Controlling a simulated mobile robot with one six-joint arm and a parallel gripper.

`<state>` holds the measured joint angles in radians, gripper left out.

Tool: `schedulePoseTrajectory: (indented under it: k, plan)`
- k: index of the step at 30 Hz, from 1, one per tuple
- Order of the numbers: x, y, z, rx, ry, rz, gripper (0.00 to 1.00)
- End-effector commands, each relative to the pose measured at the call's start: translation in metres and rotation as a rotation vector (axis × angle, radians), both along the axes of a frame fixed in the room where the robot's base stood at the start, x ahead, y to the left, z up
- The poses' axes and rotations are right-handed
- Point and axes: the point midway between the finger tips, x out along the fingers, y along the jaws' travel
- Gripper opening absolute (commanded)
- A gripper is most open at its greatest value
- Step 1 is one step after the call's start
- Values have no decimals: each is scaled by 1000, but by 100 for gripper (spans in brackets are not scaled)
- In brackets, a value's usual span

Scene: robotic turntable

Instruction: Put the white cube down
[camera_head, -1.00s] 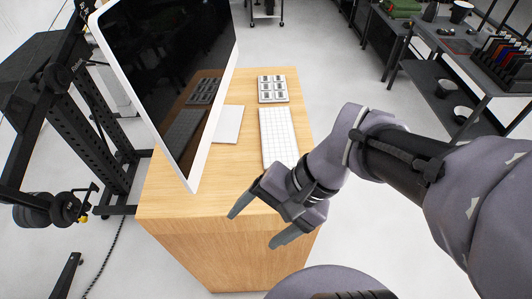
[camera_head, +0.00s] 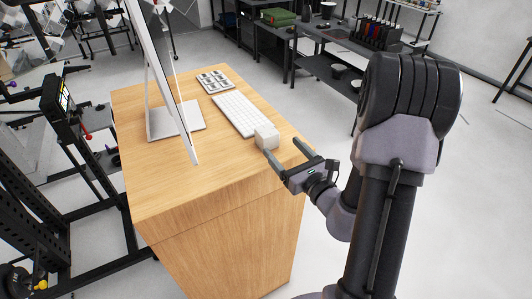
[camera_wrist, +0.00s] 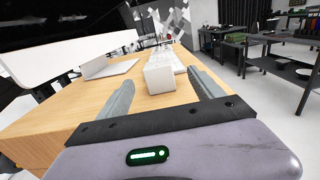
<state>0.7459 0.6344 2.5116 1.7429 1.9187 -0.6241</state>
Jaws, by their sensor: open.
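The white cube (camera_head: 266,136) rests on the wooden desk (camera_head: 190,186), near its right edge and close to the near end of the keyboard. My gripper (camera_head: 283,148) is at the desk's right edge with its jaws open. In the wrist view the cube (camera_wrist: 160,76) stands between and a little beyond the fingertips of my gripper (camera_wrist: 163,88). A gap shows on both sides of the cube, so the fingers do not grip it.
A white keyboard (camera_head: 241,114) and a grey keypad (camera_head: 214,82) lie behind the cube. A monitor on a stand (camera_head: 176,120) is to the left. The near left part of the desktop is clear. Dark shelves (camera_head: 330,70) stand beyond the desk.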

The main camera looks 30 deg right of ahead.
Motion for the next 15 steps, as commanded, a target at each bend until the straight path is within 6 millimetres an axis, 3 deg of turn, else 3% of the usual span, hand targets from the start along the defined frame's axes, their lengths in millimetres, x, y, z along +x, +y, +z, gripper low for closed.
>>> schedulePoseTrajectory:
  k: [3,8,15]
  plan:
    - [25,2,6,1,1,4,76]
    - [40,3,6,1,2,3,76]
    - [84,11,4,0,1,4,76]
